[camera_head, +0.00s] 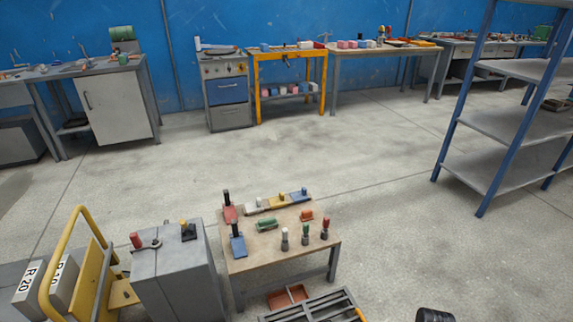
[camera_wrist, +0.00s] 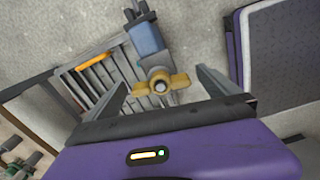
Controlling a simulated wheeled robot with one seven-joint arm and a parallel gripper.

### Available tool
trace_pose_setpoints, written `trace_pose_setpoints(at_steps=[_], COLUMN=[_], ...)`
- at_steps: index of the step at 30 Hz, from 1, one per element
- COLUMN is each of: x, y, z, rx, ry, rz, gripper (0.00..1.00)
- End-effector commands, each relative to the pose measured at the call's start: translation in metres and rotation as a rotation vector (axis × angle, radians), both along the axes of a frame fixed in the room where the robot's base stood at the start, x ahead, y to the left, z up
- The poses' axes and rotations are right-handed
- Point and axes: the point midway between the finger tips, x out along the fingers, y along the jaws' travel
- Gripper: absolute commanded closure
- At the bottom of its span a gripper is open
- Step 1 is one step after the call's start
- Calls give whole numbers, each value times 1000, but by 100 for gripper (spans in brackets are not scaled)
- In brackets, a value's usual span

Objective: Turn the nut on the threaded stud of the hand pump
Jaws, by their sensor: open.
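A yellow wing-shaped nut (camera_wrist: 178,81) sits on a stud (camera_wrist: 160,87) whose round pale end faces the wrist camera. Behind it in the wrist view is the blue-grey body of the hand pump (camera_wrist: 145,37), with dark fittings at its top. My gripper (camera_wrist: 162,79) is open. Its two grey fingers stand left and right of the nut, with a visible gap on each side. The nut appears untouched; its exact depth relative to the fingertips is hard to tell. I cannot make out the pump or my gripper in the head view.
A slatted grey rack (camera_head: 312,305) with a yellow piece lies near the pump; it also shows in the wrist view (camera_wrist: 95,80). A low wooden table (camera_head: 270,243) holds several small tools. A grey cabinet (camera_head: 172,270) stands left, blue shelving (camera_head: 500,125) right. The middle floor is clear.

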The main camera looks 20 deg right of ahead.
Motion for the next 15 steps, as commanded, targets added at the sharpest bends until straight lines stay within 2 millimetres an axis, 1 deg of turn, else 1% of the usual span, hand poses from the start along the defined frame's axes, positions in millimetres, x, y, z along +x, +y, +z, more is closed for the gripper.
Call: trace_pose_setpoints(at_steps=[5, 6, 11, 12, 14, 15], x=[0, 0, 0, 0, 0, 0], y=[0, 0, 0, 0, 0, 0], z=[1, 1, 1, 1, 1, 1], rx=[0, 0, 0, 0, 0, 0], ry=[0, 0, 0, 0, 0, 0], rz=[0, 0, 0, 0, 0, 0], gripper=[0, 8, 39, 47, 59, 67])
